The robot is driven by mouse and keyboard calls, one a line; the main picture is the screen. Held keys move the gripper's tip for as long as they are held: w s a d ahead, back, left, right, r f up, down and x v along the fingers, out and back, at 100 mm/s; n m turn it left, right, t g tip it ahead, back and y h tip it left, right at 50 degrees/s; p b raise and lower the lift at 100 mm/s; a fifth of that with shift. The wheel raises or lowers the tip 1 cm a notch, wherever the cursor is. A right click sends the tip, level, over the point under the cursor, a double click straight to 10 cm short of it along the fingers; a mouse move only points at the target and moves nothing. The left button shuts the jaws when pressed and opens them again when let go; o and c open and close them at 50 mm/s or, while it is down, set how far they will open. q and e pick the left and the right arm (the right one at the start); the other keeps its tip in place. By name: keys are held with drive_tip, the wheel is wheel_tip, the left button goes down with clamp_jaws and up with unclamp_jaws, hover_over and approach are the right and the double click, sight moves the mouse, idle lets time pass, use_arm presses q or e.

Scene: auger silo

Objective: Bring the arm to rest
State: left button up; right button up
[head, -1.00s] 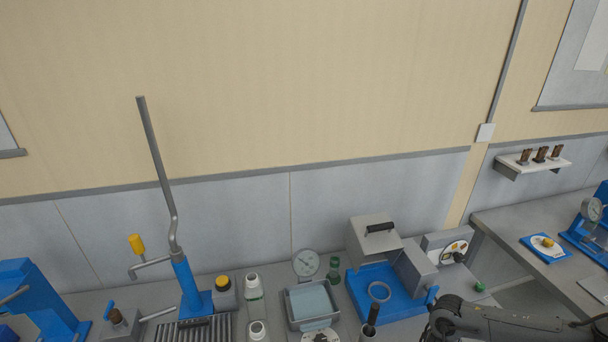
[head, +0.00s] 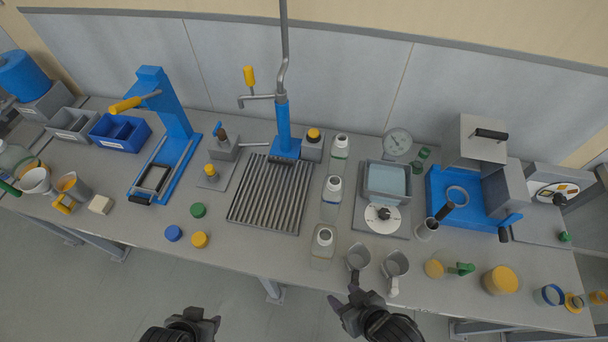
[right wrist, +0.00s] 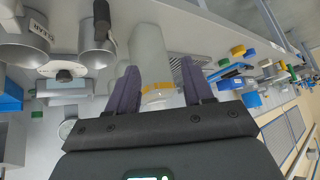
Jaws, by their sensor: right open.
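My right gripper (head: 344,297) is in front of the bench's front edge in the head view, just below the two grey cups (head: 357,258). In the right wrist view its two dark fingers (right wrist: 160,92) stand apart with nothing held. A clear bottle (right wrist: 150,52) shows beyond and between the fingers, apart from them as far as I can tell. My left gripper (head: 200,318) is at the bottom edge of the head view, over the floor in front of the bench. Its fingers are too small and dark to tell whether they are open.
The grey bench (head: 260,258) holds a blue press (head: 170,110), a ribbed grate (head: 257,212), a bottle (head: 323,243), a tray (head: 366,192) and a blue-based machine (head: 440,207). Coloured caps (head: 200,240) lie near the front edge. The floor (head: 120,300) before the bench is clear.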

drive_tip(key=s+d+r+m+g+h, duration=0.2)
drive_tip(key=s+d+g+h, duration=0.15)
drive_tip(key=d, duration=0.75)
wheel_tip(320, 180, up, 20)
drive_tip(key=p, duration=2)
drive_tip(key=shift+a, duration=0.15)
